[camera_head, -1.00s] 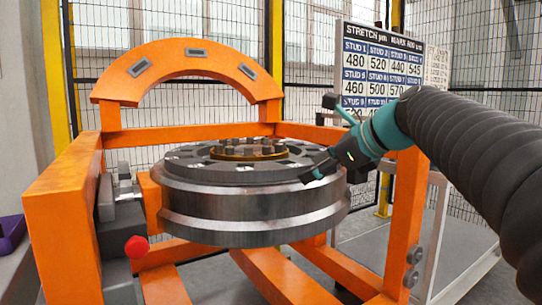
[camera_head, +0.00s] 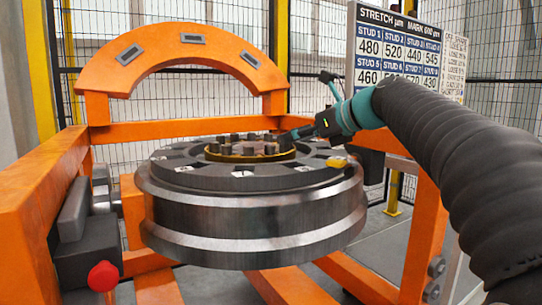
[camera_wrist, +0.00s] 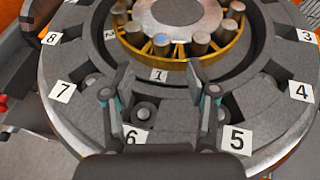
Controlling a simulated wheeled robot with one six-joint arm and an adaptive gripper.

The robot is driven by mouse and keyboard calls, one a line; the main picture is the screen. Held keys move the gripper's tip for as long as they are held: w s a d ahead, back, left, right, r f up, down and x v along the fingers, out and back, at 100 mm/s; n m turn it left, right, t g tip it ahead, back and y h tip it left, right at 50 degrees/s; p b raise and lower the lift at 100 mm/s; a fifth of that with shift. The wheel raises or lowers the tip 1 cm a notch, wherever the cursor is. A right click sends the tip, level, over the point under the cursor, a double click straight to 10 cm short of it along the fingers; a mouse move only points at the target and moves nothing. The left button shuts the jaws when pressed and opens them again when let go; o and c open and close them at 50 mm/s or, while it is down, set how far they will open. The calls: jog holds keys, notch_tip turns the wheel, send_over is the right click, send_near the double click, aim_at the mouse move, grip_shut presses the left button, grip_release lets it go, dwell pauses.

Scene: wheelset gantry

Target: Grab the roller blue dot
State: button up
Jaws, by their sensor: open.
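The roller with the blue dot (camera_wrist: 161,45) stands upright in the near part of the brass ring, among several plain grey rollers (camera_wrist: 199,43). My gripper (camera_wrist: 160,84) is open and empty in the wrist view, with its fingers spread on either side of the label 1 and short of the ring. The blue-dot roller is beyond the fingertips, roughly centred between them, and nothing touches it. In the head view my gripper (camera_head: 288,136) is at the right side of the brass ring (camera_head: 240,158); the blue dot cannot be made out there.
The ring sits on a large steel wheel (camera_head: 250,218) with numbered slots, held in an orange gantry (camera_head: 180,130). A red button (camera_head: 103,276) is at lower left. A sign board (camera_head: 400,50) stands behind my arm.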

aim_at(273, 145)
jog(key=shift+x, duration=3.85)
jog(key=shift+w+r, duration=0.1)
jog(key=shift+d, duration=0.1)
jog(key=shift+c, duration=0.3)
grip_shut()
